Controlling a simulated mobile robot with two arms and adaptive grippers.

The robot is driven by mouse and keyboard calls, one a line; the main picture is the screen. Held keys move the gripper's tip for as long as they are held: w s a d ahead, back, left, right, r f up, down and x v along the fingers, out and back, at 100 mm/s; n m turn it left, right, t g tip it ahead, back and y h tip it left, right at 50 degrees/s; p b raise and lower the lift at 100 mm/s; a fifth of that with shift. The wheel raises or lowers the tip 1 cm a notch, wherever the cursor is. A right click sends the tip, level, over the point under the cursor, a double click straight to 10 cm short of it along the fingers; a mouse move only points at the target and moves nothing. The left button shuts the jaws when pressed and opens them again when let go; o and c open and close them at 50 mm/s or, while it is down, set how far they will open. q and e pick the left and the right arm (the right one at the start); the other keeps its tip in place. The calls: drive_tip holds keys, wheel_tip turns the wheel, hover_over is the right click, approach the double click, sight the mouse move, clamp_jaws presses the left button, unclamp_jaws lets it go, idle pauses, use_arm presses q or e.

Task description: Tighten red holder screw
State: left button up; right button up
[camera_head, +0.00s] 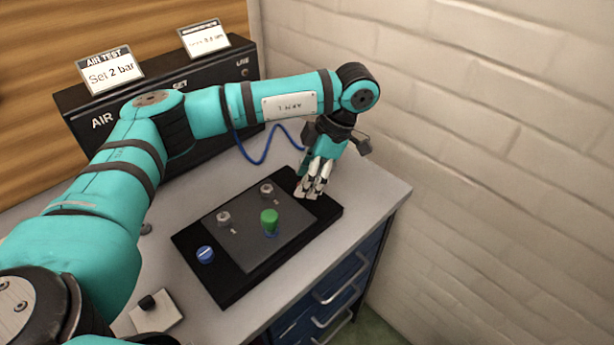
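My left gripper (309,193) points down at the far right corner of the black base plate (230,292). Its pale fingertips are close together, low over the plate. I see no red screw; the fingers cover that corner, and I cannot tell whether something is between them. A green knob (269,217) stands upright on the dark grey panel (262,245). A blue knob (205,254) with a white line sits at the plate's left corner. Two grey metal screws or fittings (223,218) (266,190) stand on the panel. My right gripper is not in view.
A black air test box (160,90) with two display cards stands at the back, with a blue hose (262,160) near it. A white brick wall (480,130) is to the right. A white pad (157,312) with a black knob lies front left. Blue drawers (325,305) are below.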

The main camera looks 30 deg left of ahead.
use_arm(q)
drive_tip(key=shift+w, duration=0.1)
drive_tip(key=v, duration=1.2)
